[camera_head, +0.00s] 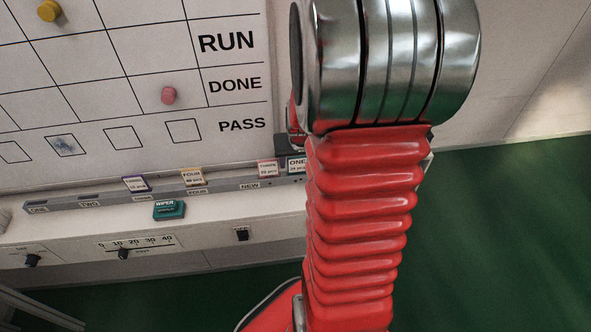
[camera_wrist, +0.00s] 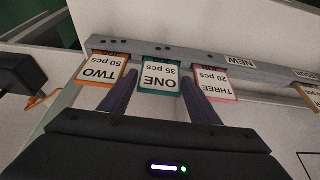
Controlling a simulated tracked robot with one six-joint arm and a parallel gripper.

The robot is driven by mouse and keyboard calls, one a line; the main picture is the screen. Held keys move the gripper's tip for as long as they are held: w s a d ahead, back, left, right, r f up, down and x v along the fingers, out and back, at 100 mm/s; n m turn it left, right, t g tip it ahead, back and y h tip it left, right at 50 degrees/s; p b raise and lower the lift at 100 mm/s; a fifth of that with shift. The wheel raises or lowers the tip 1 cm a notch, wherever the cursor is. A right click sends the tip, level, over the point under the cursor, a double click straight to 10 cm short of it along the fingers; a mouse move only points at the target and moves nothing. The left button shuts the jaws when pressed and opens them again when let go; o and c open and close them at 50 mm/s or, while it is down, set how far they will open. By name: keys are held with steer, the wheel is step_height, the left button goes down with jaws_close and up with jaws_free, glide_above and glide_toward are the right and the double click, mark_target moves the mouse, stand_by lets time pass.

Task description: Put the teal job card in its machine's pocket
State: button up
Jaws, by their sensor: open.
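The teal-edged job card (camera_wrist: 160,77) reads "ONE 35 pcs" and stands in the grey rail (camera_wrist: 165,52), upside down in the wrist view. It also shows in the head view (camera_head: 297,165), beside my arm. My gripper (camera_wrist: 159,82) is open, with one dark finger on each side of the teal card; whether they touch it I cannot tell. In the head view my arm hides most of the gripper. Pocket labels ONE (camera_head: 39,210) and TWO (camera_head: 90,203) are on the rail's left part, with no cards seen there. The NEW label (camera_head: 250,186) is near the teal card.
Close beside the teal card are an orange TWO card (camera_wrist: 102,70) and a pink THREE card (camera_wrist: 212,79). A yellow FOUR card (camera_head: 193,176) and a purple-edged card (camera_head: 135,184) stand farther left. A teal WIPER box (camera_head: 169,210) sits on the ledge below. A whiteboard (camera_head: 100,85) rises behind.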

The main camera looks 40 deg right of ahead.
steer(key=shift+c, duration=0.3)
steer(key=c, duration=0.7)
